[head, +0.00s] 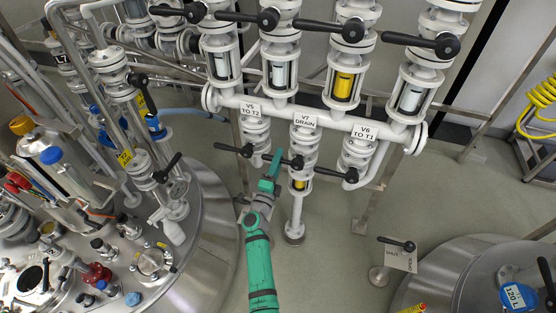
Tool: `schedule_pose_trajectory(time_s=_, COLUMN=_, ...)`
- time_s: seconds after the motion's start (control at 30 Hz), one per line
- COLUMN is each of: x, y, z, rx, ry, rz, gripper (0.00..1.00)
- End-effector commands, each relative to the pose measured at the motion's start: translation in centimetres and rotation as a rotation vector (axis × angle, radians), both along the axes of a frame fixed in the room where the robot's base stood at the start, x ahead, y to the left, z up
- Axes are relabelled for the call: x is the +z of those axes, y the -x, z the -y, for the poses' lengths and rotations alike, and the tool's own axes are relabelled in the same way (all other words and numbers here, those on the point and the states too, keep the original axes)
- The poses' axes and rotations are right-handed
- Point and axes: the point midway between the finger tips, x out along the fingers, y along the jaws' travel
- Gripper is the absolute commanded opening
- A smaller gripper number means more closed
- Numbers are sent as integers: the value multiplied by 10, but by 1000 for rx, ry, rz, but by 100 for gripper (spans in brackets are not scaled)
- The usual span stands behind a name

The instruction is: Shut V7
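The V7 DRAIN label (305,120) hangs on the white horizontal pipe, between the V5 and V6 labels. Below it is the white V7 valve (304,140) with a black lever (298,162) whose round hub is at the valve. The lever lies crosswise, pointing left towards my gripper. A small yellow section (299,184) shows just beneath. My green gripper (276,160) is at the left of V7, at or very near the lever's left end. I cannot tell whether it touches the lever, nor whether the fingers are open or shut.
The V5 lever (232,149) is close on the left, the V6 lever (335,170) on the right. Large steel vessels stand left and lower right. A SHUT/OPEN sign (400,257) with a black lever stands lower right. Grey floor (335,265) is clear between.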

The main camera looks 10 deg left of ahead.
Motion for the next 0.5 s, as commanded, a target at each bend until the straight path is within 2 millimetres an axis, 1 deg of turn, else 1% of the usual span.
schedule_pose_trajectory(time_s=0.17, x=-5, y=16, z=-4, rx=2, ry=0, rz=-2, gripper=36)
schedule_pose_trajectory(time_s=0.5, x=-17, y=76, z=-16, rx=2, ry=-1, rz=-2, gripper=36)
